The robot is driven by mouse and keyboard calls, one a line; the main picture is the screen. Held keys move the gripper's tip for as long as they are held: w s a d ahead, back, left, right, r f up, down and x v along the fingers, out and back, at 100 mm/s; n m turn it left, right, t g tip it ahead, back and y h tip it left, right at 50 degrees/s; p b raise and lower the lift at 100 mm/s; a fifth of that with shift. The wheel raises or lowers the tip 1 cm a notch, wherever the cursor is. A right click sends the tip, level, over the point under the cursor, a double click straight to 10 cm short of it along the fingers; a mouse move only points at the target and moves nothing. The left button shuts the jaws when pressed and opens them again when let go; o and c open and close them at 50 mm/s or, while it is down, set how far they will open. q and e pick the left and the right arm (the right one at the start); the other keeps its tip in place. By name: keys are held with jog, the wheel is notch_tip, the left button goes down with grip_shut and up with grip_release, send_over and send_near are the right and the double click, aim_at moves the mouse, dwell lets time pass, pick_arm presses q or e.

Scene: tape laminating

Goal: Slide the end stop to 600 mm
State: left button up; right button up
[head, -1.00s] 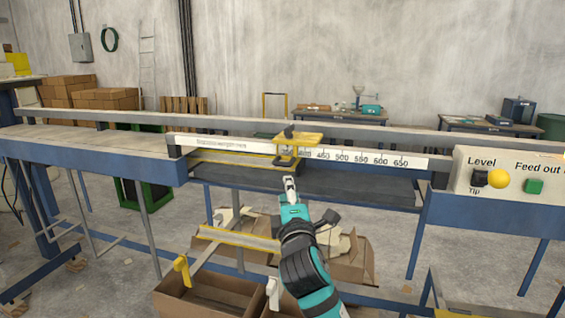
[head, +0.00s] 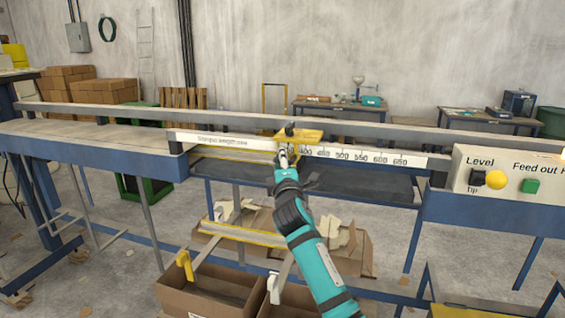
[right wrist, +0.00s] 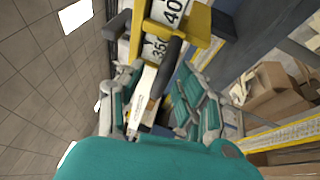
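The end stop (head: 305,136) is a yellow bracket on the white scale (head: 375,156), left of the 450 mark. In the right wrist view the yellow end stop (right wrist: 205,20) has a black lever (right wrist: 167,62), with 350 and part of a 400 label beside it. My right gripper (head: 284,158) is just below and in front of the end stop's left part. In the wrist view the right gripper (right wrist: 160,92) has its fingers apart, with the lever's end between them; contact is unclear. My left gripper is not in view.
The grey rail (head: 230,114) runs behind the scale. A control panel (head: 510,175) with yellow and green buttons stands at the right end. Open cardboard boxes (head: 215,295) sit below the bench. The scale right of the end stop looks clear.

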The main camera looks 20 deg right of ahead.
grip_shut()
jog(key=shift+r, duration=0.15)
